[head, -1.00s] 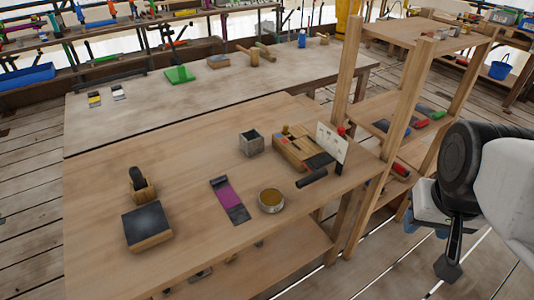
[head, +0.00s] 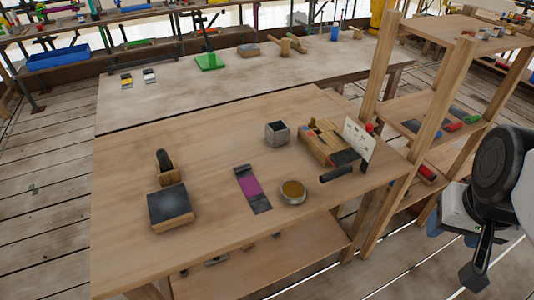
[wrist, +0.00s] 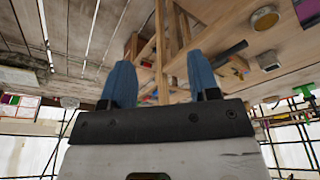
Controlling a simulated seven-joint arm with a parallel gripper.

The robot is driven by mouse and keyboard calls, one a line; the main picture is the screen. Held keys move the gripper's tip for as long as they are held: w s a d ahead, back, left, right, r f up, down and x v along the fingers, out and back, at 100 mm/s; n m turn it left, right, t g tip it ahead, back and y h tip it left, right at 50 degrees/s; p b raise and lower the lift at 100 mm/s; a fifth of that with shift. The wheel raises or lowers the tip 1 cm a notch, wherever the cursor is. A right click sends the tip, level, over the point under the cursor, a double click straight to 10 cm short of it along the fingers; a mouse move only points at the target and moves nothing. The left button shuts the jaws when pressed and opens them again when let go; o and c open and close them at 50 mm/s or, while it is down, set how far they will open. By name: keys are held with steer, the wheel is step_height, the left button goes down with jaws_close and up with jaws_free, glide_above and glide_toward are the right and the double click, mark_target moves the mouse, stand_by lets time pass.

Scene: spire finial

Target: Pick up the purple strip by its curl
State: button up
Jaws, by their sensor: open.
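The purple strip (head: 252,188) lies on the wooden workbench (head: 130,245) in the head view, with a dark section at each end. From here I cannot make out which end curls up. My gripper (wrist: 160,75) shows in the wrist view with two blue fingers spread apart and nothing between them. In the head view my arm is at the right edge, beyond the bench's right side and well away from the strip.
A round tin (head: 292,192) stands just right of the strip. A grey cup (head: 277,133), a dark-topped block (head: 170,207), a wooden box (head: 328,143) and a dark cylinder (head: 337,174) are around it. A wooden shelf post (head: 390,150) rises between bench and arm.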

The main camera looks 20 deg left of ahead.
steer(key=shift+w, duration=0.1)
steer(key=w+a+f+n+g, duration=0.1)
steer(key=w+a+f+n, duration=0.1)
steer(key=w+a+n, duration=0.7)
steer(key=w+a+f+n, duration=0.2)
steer(key=w+a+n, duration=0.3)
steer(key=w+a, duration=0.7)
steer(key=w+a+f+n, duration=0.2)
steer(key=a+f+n, duration=0.2)
steer(key=a, duration=0.5)
steer(key=w+a+f+n+g, duration=0.1)
steer(key=w+a+f+n, duration=0.1)
steer(key=a+f+n, duration=0.2)
steer(key=w+a+f+n, duration=0.3)
steer(key=a+f, duration=0.5)
steer(key=a, duration=0.8)
steer(key=shift+f+n+g, duration=0.25)
steer(key=shift+n+g, duration=0.05)
steer(key=shift+n, duration=0.5)
steer(key=shift+a+f, duration=0.35)
steer(key=shift+a, duration=0.25)
